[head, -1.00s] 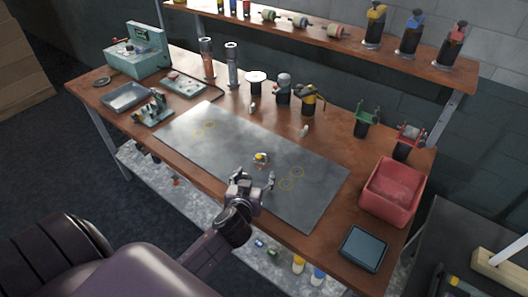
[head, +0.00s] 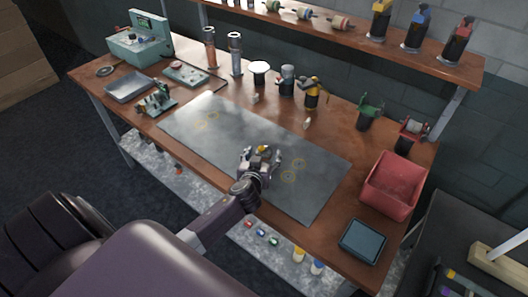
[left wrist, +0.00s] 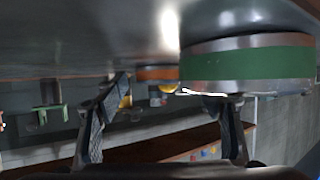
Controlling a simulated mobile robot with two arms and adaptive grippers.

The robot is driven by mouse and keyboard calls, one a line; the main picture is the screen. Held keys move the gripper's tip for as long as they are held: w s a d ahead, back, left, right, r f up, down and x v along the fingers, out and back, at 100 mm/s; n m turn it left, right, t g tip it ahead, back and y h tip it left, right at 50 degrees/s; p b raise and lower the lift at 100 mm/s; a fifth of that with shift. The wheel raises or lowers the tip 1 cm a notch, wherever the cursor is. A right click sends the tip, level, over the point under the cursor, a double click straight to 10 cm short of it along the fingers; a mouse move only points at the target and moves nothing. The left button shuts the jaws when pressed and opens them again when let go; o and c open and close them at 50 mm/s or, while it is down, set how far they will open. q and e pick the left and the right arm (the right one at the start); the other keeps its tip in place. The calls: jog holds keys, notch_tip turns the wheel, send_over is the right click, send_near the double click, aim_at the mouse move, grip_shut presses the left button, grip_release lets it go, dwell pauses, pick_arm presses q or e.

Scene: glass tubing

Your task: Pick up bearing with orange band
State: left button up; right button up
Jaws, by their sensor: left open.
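In the left wrist view, which looks upside down with the mat on top, a round piece with an orange band (left wrist: 157,73) lies ahead between the fingers, partly hidden. A larger-looking round metal piece with a green band (left wrist: 250,68) is nearer, at the right, above the right finger. My left gripper (left wrist: 168,92) is open, with nothing between its fingers. In the head view my left gripper (head: 262,157) is low over the grey mat (head: 215,135). A small cluster with a yellow top (head: 263,149) shows at its fingers; its bands cannot be made out. My right gripper is not in view.
A red bin (head: 393,187) and a dark blue tray (head: 363,241) stand at the right of the bench. Spools and tools line the back.

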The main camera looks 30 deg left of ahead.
pick_arm(q)
jog(key=c, duration=1.4)
jog(key=shift+o, duration=0.2)
